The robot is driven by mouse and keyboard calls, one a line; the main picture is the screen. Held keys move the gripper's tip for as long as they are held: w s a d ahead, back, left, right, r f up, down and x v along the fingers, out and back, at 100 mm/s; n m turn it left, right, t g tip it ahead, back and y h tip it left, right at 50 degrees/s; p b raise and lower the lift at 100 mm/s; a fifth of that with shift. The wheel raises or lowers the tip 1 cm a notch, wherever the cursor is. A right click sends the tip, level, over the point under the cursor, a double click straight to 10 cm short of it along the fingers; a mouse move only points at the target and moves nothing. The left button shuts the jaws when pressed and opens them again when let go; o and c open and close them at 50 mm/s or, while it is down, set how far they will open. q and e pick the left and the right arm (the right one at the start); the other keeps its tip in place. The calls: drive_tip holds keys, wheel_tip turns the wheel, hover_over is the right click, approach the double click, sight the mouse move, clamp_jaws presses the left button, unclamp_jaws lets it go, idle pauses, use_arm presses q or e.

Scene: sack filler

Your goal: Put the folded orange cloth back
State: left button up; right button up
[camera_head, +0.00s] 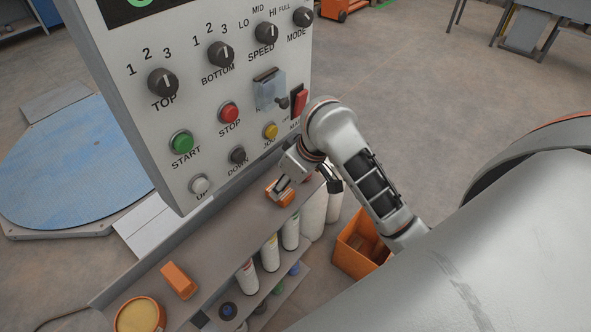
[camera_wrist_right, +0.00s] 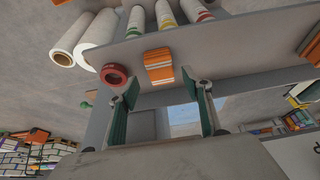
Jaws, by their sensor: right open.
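The folded orange cloth (camera_head: 280,194) lies on the grey shelf (camera_head: 225,222) below the control panel. It also shows in the right wrist view (camera_wrist_right: 159,66), ahead of the fingers and roughly in line with the gap between them. My right gripper (camera_head: 283,182) is at the cloth in the head view and partly covers it. In the right wrist view its two green-padded fingers (camera_wrist_right: 160,100) are spread wide, with nothing between them. I cannot tell whether they touch the cloth. My left gripper is not in view.
The control panel (camera_head: 215,105) stands close to my right gripper. A red ring-shaped roll (camera_wrist_right: 114,75) lies beside the cloth.

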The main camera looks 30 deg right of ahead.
drive_tip(key=v, duration=0.7)
drive_tip(key=shift+r, duration=0.25)
idle(0.5)
